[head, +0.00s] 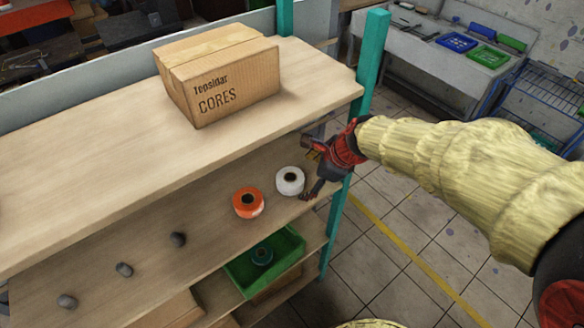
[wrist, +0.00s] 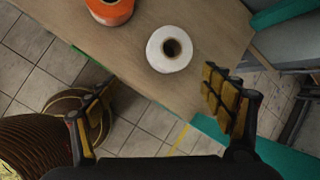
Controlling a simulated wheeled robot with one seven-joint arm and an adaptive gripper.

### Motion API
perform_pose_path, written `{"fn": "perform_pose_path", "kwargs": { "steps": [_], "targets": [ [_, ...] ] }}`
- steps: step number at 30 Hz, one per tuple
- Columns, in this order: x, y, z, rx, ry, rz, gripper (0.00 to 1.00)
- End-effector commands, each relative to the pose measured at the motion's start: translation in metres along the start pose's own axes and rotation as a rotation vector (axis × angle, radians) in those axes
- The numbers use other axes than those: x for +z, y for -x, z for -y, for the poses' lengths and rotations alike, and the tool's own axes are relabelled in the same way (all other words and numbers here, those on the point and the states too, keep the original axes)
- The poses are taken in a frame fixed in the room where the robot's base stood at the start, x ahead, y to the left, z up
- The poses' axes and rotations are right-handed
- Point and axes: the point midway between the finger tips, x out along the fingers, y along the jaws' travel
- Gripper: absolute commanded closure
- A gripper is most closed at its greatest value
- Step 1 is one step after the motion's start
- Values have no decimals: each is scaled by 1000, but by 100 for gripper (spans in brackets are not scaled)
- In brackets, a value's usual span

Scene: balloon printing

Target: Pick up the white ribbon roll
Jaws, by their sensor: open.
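The white ribbon roll (head: 290,181) stands on the middle shelf near its right end, its dark core hole facing up. In the wrist view the white roll (wrist: 169,50) lies ahead of the fingers, near the shelf edge. My gripper (head: 312,172) is at the right end of that shelf, just right of the roll. In the wrist view my gripper (wrist: 160,112) is open and empty, its two fingers wide apart. The right finger is close to the roll's right side, with a visible gap; the left finger is over the floor.
An orange roll (head: 248,203) stands just left of the white one. A cardboard box (head: 222,77) sits on the upper shelf above. A green bin (head: 290,262) with a teal roll is below. Several dark lumps (head: 124,269) lie left. A teal post (head: 369,60) is beside my gripper.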

Motion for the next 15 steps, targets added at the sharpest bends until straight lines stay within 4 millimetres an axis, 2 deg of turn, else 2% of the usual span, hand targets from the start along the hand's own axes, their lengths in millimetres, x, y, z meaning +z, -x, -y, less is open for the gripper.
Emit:
{"fn": "perform_pose_path", "kwargs": {
  "steps": [3, 6, 10, 15],
  "targets": [
    [9, -22, 15, 18, -274, 8, 14],
    [11, -36, 21, 23, -425, 12, 14],
    [12, -48, 24, 24, -513, 13, 14],
    [12, -68, 23, 24, -523, 13, 14]
  ]
}}
